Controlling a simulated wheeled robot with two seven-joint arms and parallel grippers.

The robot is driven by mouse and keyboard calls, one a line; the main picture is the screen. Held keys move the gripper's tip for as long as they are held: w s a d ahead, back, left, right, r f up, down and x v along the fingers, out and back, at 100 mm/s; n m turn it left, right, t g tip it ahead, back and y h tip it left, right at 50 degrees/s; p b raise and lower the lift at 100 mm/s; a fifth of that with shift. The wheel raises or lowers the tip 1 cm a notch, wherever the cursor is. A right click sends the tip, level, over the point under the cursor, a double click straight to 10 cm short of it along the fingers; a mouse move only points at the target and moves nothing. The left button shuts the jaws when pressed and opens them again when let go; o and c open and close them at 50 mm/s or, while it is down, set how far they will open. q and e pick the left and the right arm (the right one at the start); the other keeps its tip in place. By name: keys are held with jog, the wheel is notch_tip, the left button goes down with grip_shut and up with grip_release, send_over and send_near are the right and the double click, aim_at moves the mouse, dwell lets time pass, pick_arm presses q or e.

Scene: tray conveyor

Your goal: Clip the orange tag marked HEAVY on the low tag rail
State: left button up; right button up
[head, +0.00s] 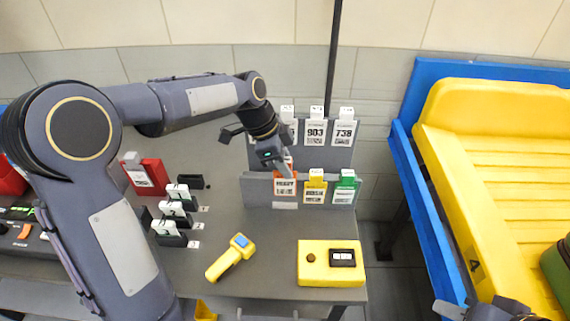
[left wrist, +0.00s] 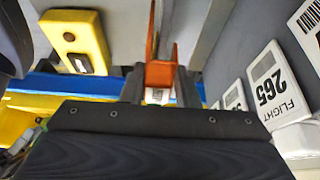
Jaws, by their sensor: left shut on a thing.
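The orange tag (head: 285,186), its white label reading HEAVY, is at the left part of the low tag rail (head: 258,189). It is level with a yellow tag (head: 315,188) and a green tag (head: 345,188) there. My left gripper (head: 283,169) is shut on the top of the orange tag. In the left wrist view the orange clip (left wrist: 160,72) sits between the two fingers of the left gripper (left wrist: 160,88). I cannot tell whether the clip is seated over the rail edge. Of my right gripper (head: 490,311), only a dark part shows at the bottom edge.
White tags such as 903 (head: 315,130) and 738 (head: 343,132) hang on the upper rail. A yellow scanner (head: 231,257) and yellow button box (head: 316,263) lie on the table. Several white tags stand in dark holders at left. A blue-framed conveyor (head: 415,185) is at right.

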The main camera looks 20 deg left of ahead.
pick_arm(q)
jog(key=shift+f+b, duration=1.1)
jog(key=shift+f, duration=0.6)
jog(key=o, duration=1)
jog(key=shift+o, duration=0.2)
jog(key=shift+r, duration=0.1)
